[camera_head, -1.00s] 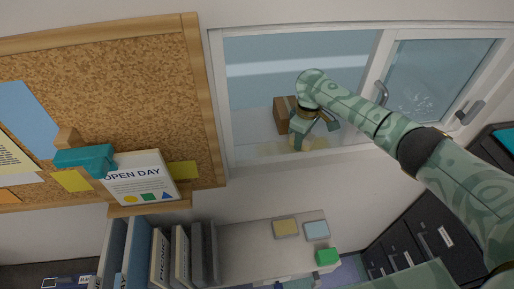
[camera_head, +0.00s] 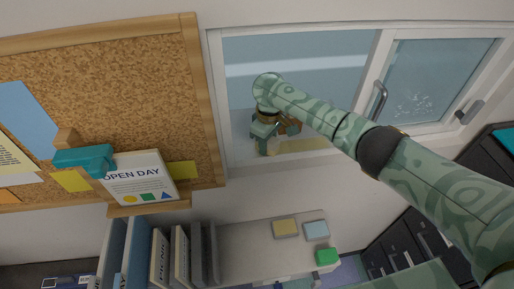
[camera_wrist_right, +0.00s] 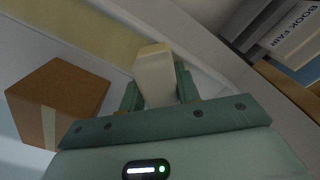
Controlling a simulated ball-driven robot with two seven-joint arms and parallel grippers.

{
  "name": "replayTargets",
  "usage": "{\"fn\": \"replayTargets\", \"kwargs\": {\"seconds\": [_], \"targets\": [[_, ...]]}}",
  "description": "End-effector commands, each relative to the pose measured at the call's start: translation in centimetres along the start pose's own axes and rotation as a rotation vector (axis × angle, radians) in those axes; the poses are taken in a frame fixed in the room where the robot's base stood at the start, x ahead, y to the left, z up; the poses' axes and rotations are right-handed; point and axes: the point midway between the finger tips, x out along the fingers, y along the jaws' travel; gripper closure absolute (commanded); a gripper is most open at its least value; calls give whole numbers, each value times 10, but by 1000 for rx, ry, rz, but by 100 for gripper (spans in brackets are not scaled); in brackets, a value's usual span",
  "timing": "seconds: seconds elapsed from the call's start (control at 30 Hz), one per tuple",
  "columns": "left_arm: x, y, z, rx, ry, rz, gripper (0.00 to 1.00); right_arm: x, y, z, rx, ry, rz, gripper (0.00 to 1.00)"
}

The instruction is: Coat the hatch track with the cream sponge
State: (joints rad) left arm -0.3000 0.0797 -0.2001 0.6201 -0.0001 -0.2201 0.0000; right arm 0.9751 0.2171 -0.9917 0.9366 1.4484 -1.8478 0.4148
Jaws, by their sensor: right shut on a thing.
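My right gripper (camera_head: 266,141) is shut on the cream sponge (camera_wrist_right: 155,76), a pale block between its fingers in the right wrist view. In the head view the sponge (camera_head: 272,149) shows only as a small pale part under the gripper, low in the left part of the window opening. The hatch track (camera_head: 305,145) runs along the bottom of this opening. A yellowish film shows on it to the right of the gripper, and a yellowish band (camera_wrist_right: 78,32) also shows in the wrist view. I cannot tell whether the sponge touches the track. My left gripper is out of view.
A brown taped box (camera_wrist_right: 58,98) stands beside the gripper, behind the track; in the head view the arm partly hides it (camera_head: 292,127). A handle (camera_head: 378,100) sticks out on the window frame. Below are a shelf (camera_head: 250,245) and several binders (camera_head: 180,258).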

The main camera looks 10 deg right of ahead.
Motion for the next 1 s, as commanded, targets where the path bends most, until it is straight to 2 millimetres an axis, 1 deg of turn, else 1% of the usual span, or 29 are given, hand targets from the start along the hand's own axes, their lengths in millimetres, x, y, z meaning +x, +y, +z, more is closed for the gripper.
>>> {"fn": "replayTargets", "kwargs": {"seconds": [0.03,0.1,0.2,0.5,0.57,0.83,1.0], "targets": [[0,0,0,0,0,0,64,0,-9,-8,-3,1,-3,86],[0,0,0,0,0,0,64,0,-16,-15,-2,2,-4,86],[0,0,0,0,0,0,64,1,-21,-20,-1,1,-3,86],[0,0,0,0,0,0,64,1,-21,-20,0,-1,-1,86],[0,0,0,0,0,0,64,1,-18,-17,2,-1,-1,86],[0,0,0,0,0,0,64,1,16,17,3,-2,0,86],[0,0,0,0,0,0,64,1,28,29,1,-2,0,86]]}}
